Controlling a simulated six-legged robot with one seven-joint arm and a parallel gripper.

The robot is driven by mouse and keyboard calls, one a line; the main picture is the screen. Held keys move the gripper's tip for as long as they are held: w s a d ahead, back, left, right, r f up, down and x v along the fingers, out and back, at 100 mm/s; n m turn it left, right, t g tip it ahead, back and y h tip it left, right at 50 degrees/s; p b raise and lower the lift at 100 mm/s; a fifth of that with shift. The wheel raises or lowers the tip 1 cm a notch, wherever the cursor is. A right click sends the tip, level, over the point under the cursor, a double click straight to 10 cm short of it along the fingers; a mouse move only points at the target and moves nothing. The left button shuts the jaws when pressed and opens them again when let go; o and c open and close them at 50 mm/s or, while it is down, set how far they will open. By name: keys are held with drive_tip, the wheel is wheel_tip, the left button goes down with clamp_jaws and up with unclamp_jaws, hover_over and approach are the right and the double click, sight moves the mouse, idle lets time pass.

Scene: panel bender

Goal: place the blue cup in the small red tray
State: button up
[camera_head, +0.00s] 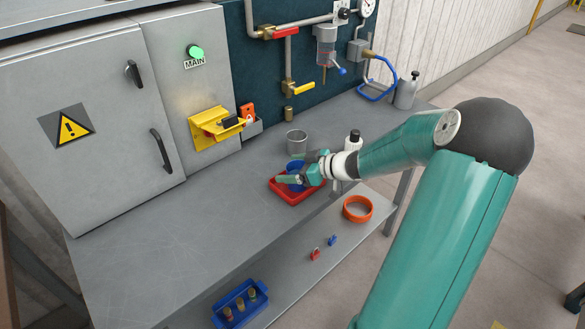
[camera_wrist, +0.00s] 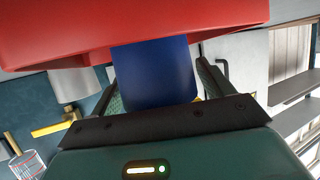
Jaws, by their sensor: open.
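The blue cup (camera_wrist: 155,75) is between the two open fingers of my gripper (camera_wrist: 157,80) in the wrist view. Its lower end is hidden behind the wall of the small red tray (camera_wrist: 60,30), which fills the top of that upside-down view. In the head view the red tray (camera_head: 294,199) lies on the grey bench. The blue cup (camera_head: 292,187) shows over it, partly covered by my gripper (camera_head: 288,179). The cup appears to stand inside the tray. Whether a finger touches the cup is hard to tell.
A yellow holder (camera_head: 215,125) is on the cabinet. An orange ring (camera_head: 357,208) lies on the lower shelf. The bench left of the tray is clear.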

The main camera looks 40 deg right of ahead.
drive_tip(key=shift+s+r, duration=0.1)
drive_tip(key=shift+r, duration=0.15)
drive_tip(key=v, duration=1.1)
drive_tip(key=s+a+r+m+g+h, duration=0.15)
drive_tip(key=a+g, duration=0.25)
drive_tip(key=a, duration=0.6)
drive_tip(key=s+a+r+n+g, duration=0.15)
drive_tip(key=a+g, duration=0.25)
drive_tip(key=a, duration=0.5)
drive_tip(key=s+a+r+m+t+h, duration=0.1)
drive_tip(key=s+a+r+m+h, duration=0.4)
drive_tip(key=s+a, duration=0.5)
drive_tip(key=shift+s+a+r+m+t, duration=0.2)
drive_tip(key=shift+s+r+m+t, duration=0.25)
drive_tip(key=shift+s+r, duration=0.35)
drive_tip(key=shift+w+d+r, duration=0.1)
